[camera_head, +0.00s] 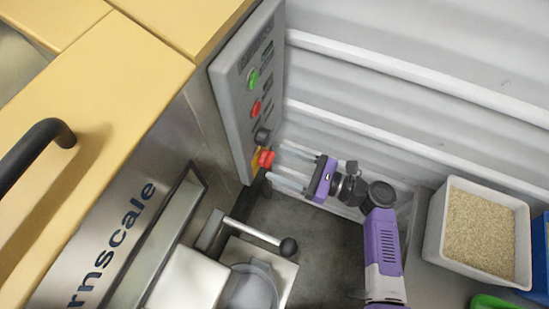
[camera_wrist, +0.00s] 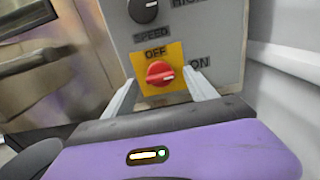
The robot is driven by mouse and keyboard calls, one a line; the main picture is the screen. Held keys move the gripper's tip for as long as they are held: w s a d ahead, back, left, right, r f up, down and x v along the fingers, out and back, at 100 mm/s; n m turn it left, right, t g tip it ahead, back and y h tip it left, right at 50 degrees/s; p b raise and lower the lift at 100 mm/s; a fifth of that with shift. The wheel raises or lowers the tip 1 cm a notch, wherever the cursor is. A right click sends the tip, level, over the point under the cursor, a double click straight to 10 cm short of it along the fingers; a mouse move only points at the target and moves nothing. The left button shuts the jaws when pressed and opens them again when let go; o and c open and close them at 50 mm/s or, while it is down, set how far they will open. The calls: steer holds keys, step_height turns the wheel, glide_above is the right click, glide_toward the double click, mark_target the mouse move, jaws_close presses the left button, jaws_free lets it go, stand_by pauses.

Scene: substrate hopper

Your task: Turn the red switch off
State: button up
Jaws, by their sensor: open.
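The red switch (camera_head: 266,158) is a rotary knob on a yellow plate, low on the grey control panel (camera_head: 228,92). In the wrist view the red switch (camera_wrist: 160,73) has OFF printed above it and ON to its right; its white mark points right, toward ON. My gripper (camera_head: 277,164) is purple with pale fingers and points left at the switch. In the wrist view my gripper (camera_wrist: 166,90) is open, with one finger on each side of the knob. I cannot tell whether the fingers touch it.
Above the switch are a black speed knob (camera_head: 262,136), a red button (camera_head: 256,108) and a green button (camera_head: 253,78). A grey bin of grain (camera_head: 436,225) is at the right. A ribbed wall (camera_head: 400,110) lies behind.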

mark_target(266, 159)
steer(key=shift+x, duration=1.35)
steer(key=c, duration=1.4)
